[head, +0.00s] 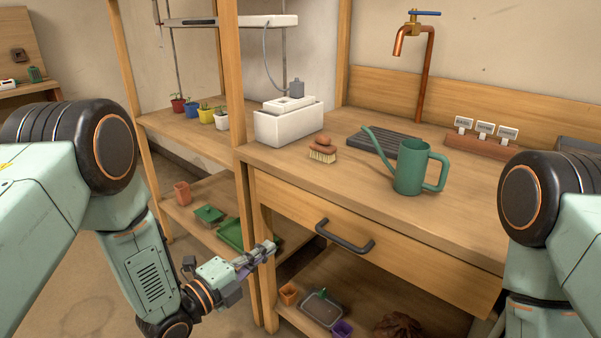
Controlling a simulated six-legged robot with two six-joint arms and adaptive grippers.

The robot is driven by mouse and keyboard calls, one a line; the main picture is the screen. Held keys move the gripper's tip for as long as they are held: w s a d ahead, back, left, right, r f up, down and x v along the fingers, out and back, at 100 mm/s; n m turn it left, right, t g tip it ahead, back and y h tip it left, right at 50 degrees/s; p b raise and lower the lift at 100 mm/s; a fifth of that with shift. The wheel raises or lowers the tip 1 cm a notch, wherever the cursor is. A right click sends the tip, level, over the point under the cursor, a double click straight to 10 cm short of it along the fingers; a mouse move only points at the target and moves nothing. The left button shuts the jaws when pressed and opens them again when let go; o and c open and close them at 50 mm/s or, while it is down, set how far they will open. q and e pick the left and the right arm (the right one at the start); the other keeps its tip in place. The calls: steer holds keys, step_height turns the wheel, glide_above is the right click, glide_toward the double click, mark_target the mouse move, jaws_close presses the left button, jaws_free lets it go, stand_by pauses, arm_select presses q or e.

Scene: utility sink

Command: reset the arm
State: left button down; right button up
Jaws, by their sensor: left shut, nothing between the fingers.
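My left arm comes in from the left and bends down in front of the wooden bench. My left gripper (262,254) is shut and empty, near the bench's left front post and in front of the lower shelf. It is left of and below the dark drawer handle (345,237), apart from it. My right arm stands at the right edge of the head view, bent downward. Its gripper is out of the picture.
A copper tap (428,70) rises behind. Small pots (206,115) line the left shelf. A grey tray (321,309) lies below the drawer.

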arm_select(q)
steer(key=s+a+f+n+g+y, duration=0.4)
steer(key=s+f+n, duration=0.3)
steer(key=f+n, duration=0.15)
steer(key=s+a+f+n+g+y, duration=0.3)
steer(key=s+f+n+y, duration=0.1)
steer(key=s+f+n, duration=0.4)
steer(key=s+a+f+n+g+y, duration=0.1)
steer(key=s+a+n+g, duration=0.1)
steer(key=s, duration=0.9)
steer(key=s+a+f+n+g+y, duration=0.1)
steer(key=s+n+g, duration=0.4)
steer(key=s, duration=0.6)
steer(key=shift+s+a+f+n+g+y+p, duration=0.2)
steer(key=shift+a+f+n+g+y+p, duration=0.1)
steer(key=shift+a+f+n, duration=0.45)
steer(key=shift+d+r, duration=0.15)
steer(key=shift+d, duration=0.05)
